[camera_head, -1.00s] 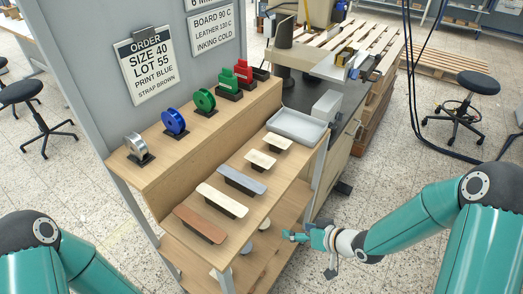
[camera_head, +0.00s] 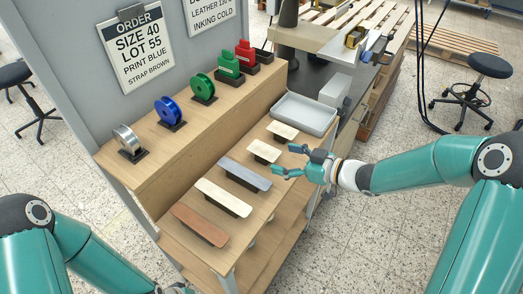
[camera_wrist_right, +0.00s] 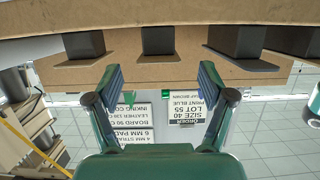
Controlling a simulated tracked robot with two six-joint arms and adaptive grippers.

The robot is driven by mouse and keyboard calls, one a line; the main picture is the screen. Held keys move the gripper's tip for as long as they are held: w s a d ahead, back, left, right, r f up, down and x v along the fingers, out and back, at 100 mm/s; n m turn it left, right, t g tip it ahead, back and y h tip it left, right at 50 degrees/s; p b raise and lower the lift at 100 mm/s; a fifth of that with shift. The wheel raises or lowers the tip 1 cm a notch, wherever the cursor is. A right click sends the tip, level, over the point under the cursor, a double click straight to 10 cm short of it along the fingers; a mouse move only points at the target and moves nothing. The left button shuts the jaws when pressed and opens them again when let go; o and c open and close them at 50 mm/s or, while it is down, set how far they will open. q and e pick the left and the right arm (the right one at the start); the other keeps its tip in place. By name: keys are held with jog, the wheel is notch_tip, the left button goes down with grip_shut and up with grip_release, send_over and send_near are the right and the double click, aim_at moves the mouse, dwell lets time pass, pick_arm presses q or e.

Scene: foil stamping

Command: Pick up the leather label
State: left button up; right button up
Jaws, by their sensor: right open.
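Two small cream pieces lie on low dark stands on the wooden shelf: a far one (camera_head: 283,130) and a nearer one (camera_head: 264,151). I cannot tell for certain which is the leather label. My right gripper (camera_head: 284,160) is open and empty at the shelf's right edge, its fingers pointing left toward the nearer cream piece and apart from it. In the right wrist view the spread fingers (camera_wrist_right: 160,80) have nothing between them. Of my left gripper, only a small teal bit (camera_head: 180,289) shows at the bottom edge.
A grey strip (camera_head: 245,173), a cream strip (camera_head: 223,196) and a brown strip (camera_head: 199,223) lie nearer on the same shelf. A grey tray (camera_head: 304,113) stands at its far end. Behind, a raised ledge holds colored spools (camera_head: 168,110) and red and green blocks (camera_head: 245,53).

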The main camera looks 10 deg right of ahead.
aim_at(267, 151)
jog(key=shift+x, duration=0.9)
jog(key=x, duration=0.3)
jog(key=p+x, duration=0.1)
jog(key=shift+w+a+r, duration=0.15)
jog(key=shift+w+r, duration=0.15)
jog(key=shift+w+a+f, duration=0.2)
jog(key=shift+w+a, duration=0.15)
jog(key=shift+w, duration=0.05)
jog(key=c, duration=0.8)
